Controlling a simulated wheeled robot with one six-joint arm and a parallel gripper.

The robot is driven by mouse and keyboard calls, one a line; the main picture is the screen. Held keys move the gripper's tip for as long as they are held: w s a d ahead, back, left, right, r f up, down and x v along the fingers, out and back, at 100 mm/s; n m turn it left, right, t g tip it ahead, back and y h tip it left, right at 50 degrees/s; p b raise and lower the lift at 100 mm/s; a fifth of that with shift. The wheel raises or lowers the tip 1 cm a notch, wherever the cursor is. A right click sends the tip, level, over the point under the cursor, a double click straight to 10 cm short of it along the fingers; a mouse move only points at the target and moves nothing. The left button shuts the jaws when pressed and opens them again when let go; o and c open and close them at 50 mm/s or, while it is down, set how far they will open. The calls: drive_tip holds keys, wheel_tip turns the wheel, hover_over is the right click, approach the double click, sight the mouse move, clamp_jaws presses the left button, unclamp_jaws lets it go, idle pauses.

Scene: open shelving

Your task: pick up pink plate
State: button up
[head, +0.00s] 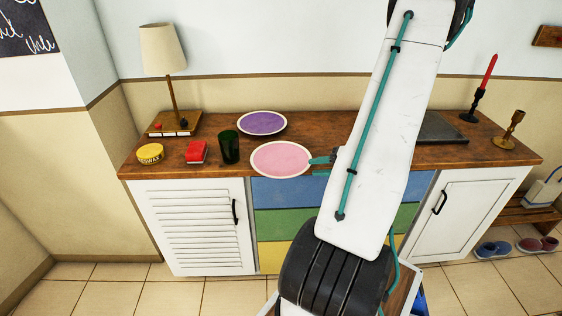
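The pink plate (279,159) has a pale rim and lies on the wooden counter top, close to its front edge. My gripper (317,162) has teal fingers and is at the right rim of the pink plate. The fingertips meet or overlap the rim in this view. My white arm hides most of the gripper, so I cannot tell whether the fingers are open or shut on the rim.
A purple plate (262,123) lies behind the pink plate. A dark green cup (229,147), a red object (196,152), a yellow tin (150,154) and a lamp (163,55) stand to the left. Candlesticks (506,140) stand far right. My arm hides the counter's middle right.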

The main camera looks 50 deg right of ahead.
drive_tip(key=x, duration=0.2)
drive_tip(key=shift+w+a+f, duration=0.1)
drive_tip(key=shift+w+f, duration=0.05)
drive_tip(key=shift+w, duration=0.1)
clamp_jaws()
